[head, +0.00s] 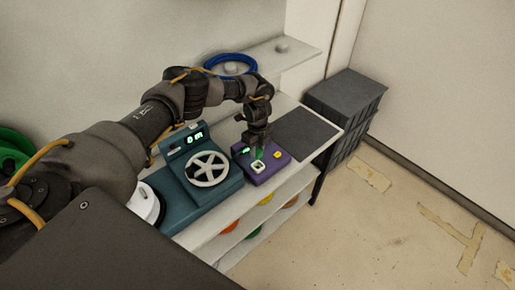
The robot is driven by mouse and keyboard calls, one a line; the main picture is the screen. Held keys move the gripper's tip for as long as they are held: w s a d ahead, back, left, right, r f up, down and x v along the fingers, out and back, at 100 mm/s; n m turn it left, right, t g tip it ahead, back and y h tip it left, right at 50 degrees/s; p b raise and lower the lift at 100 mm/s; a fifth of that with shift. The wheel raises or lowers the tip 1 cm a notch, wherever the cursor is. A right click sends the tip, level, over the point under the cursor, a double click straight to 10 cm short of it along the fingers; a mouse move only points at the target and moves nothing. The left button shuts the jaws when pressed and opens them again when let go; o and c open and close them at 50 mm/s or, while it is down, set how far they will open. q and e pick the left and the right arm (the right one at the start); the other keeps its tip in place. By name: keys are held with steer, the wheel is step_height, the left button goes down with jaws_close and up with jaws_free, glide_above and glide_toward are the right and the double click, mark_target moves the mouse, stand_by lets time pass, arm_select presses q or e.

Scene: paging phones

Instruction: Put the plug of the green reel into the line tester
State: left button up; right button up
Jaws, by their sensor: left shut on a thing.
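My left gripper (257,146) points down over the purple line tester (267,172) on the bench. It is shut on a small green plug (258,153), which shows just below the fingertips, at or just above the tester's white-framed socket (258,167). I cannot tell whether the plug touches the socket. The tester also has a yellow button (278,155) and a small green-lit display. A green reel (14,150) shows partly at the left edge, behind my left arm. My right gripper is not in view.
A teal machine (205,185) with a white spoked wheel and a lit display stands left of the tester. A dark mat (306,135) lies to the right. A blue reel (231,64) is on the back shelf. Grey crates (345,100) stand beyond the bench; the floor at right is open.

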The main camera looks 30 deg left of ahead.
mark_target(258, 158)
arm_select(q)
steer(key=shift+d+f+b, duration=0.1)
steer(key=shift+f+b, duration=1.25)
steer(key=shift+f, duration=0.45)
steer(key=shift+f+b, duration=0.35)
steer(key=shift+f, duration=0.35)
steer(key=shift+f+b, duration=0.6)
steer(key=shift+b, duration=0.2)
steer(key=o, duration=1.3)
steer(key=shift+r, duration=0.1)
